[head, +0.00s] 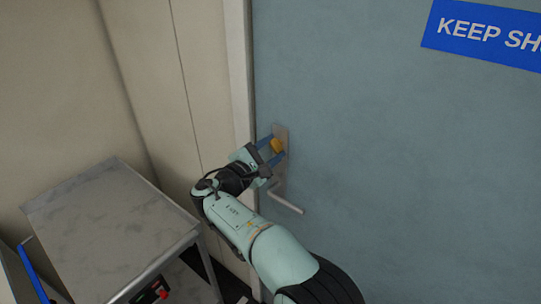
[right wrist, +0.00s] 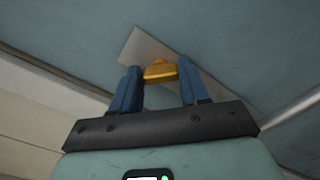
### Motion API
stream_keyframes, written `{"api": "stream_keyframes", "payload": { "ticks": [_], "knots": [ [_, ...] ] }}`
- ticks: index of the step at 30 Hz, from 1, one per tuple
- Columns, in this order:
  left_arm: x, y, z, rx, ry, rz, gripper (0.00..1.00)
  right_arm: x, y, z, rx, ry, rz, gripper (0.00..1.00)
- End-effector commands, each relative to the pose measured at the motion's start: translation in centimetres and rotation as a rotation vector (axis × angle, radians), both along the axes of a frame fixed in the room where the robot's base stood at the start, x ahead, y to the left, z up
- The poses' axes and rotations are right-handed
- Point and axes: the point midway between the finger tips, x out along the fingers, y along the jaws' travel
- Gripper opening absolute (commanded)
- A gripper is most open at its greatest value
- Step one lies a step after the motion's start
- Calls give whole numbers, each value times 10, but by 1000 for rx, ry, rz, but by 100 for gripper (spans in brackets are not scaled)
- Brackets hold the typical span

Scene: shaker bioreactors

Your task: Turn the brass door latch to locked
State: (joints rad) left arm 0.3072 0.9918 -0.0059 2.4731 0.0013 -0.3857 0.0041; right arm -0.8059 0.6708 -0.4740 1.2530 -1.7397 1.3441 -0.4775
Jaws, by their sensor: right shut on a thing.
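The brass latch (head: 277,146) is a small gold knob on a metal plate (head: 281,179) near the left edge of the blue-grey door (head: 390,150). I cannot tell the latch's turn position for sure. My left gripper is not in view.
A silver lever handle (head: 286,198) sticks out to the right below the latch. A grey metal table (head: 110,220) stands at the lower left. A blue sign (head: 485,35) is on the door's upper right. The door's middle is clear.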

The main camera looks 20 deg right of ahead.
Motion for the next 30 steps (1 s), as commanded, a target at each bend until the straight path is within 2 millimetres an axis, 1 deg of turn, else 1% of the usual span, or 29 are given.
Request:
{"api": "stream_keyframes", "payload": {
  "ticks": [1,18,24,30],
  "knots": [
    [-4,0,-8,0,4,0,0,-1,0,-4,29,-36,1,14],
    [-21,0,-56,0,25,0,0,-1,-1,-5,344,-441,0,14],
    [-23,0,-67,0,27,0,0,-1,-1,-5,420,-540,0,14],
    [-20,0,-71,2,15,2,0,-1,-1,-5,468,-600,0,14]
  ]
}}
